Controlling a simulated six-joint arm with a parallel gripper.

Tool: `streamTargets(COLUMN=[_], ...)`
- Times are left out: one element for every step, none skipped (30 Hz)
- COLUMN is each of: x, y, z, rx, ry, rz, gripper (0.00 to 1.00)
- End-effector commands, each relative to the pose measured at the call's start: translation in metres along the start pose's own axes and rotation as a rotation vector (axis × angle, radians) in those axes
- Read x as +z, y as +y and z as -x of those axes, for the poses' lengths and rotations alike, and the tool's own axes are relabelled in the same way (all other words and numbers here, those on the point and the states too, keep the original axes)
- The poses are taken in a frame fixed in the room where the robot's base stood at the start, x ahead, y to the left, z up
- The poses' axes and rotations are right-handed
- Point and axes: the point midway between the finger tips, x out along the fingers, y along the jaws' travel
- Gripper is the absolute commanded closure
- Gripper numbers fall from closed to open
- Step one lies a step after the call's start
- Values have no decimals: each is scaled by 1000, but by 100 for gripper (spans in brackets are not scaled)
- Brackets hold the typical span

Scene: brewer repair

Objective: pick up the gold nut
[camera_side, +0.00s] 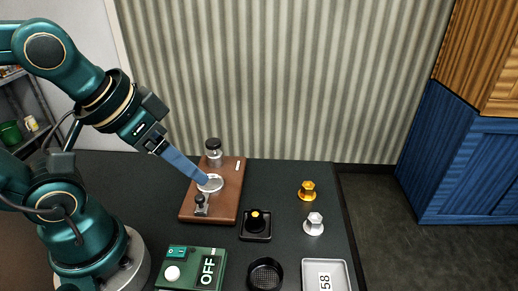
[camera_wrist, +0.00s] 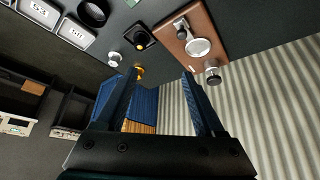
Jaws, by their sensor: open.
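The gold nut (camera_side: 307,190) stands on the dark table at the right, behind the silver nut (camera_side: 314,223). In the wrist view the gold nut (camera_wrist: 139,71) shows beside the tip of the left finger, with the silver nut (camera_wrist: 115,59) further left. My gripper (camera_side: 205,181) is open and empty. In the side view its fingertips overlap the round metal plate on the brown board, well left of the gold nut. I cannot tell how high they are above the board. In the wrist view my gripper (camera_wrist: 160,76) has its two fingers apart with nothing between the tips.
The brown board (camera_side: 231,196) carries a jar-like part with a black lid (camera_side: 213,152). A black square holder (camera_side: 256,225), black round basket (camera_side: 265,274), green OFF box (camera_side: 190,270) and grey tray (camera_side: 326,266) stand nearer. The table around the gold nut is clear.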

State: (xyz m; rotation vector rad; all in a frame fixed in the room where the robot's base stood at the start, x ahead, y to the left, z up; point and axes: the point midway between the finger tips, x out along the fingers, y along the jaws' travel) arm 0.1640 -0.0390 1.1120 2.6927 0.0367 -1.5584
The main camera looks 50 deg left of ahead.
Motion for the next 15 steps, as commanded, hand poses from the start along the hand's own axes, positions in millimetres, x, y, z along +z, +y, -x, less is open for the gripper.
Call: streamTargets(x=[-14, -22, -34, -42, -50, -62, -71, -79, -90, -98, -106, -117, -124, -131, -140], y=[-1, -1, -1, -1, -1, 0, 0, 2, 3, 5, 6, 8, 11, 13, 16], z=[5, 6, 8, 8, 7, 6, 4, 2, -1, -5, -9, -15, -21, -27, -35], rx=[-4, -7, -9, -9, -11, -12, -13, -13, -12, -12, -12, -12, -11, -11, -10], ry=[44, 59, 76, 86, 92, 101, 105, 107, 112, 112, 112, 111, 110, 106, 103], rz=[18, 30, 44, 53, 61, 70, 77, 83, 90, 93, 98, 102, 105, 106, 109], gripper=[29, 29, 29, 29, 29, 29, 29, 29, 29, 29, 29, 29, 29, 29, 29])
